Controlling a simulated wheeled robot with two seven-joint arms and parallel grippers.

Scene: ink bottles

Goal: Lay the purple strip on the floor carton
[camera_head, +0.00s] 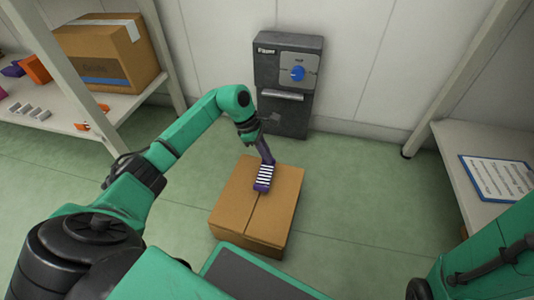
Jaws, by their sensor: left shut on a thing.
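The purple strip (263,180) has white bars across it and shows over the top of the floor carton (277,203). My left gripper (266,158) reaches down from above and is shut on the strip's far end. I cannot tell whether the strip touches the carton's top or is held just above it. The carton is brown, closed, with a seam along its top, and stands on the green floor. My right gripper is not in view; only part of my right arm shows at the lower right.
A dark grey box with a blue knob (297,73) stands against the wall behind the carton. A left shelf (90,122) holds a large cardboard box (107,51) and small items. A right shelf bears a clipboard (497,178). Floor right of the carton is clear.

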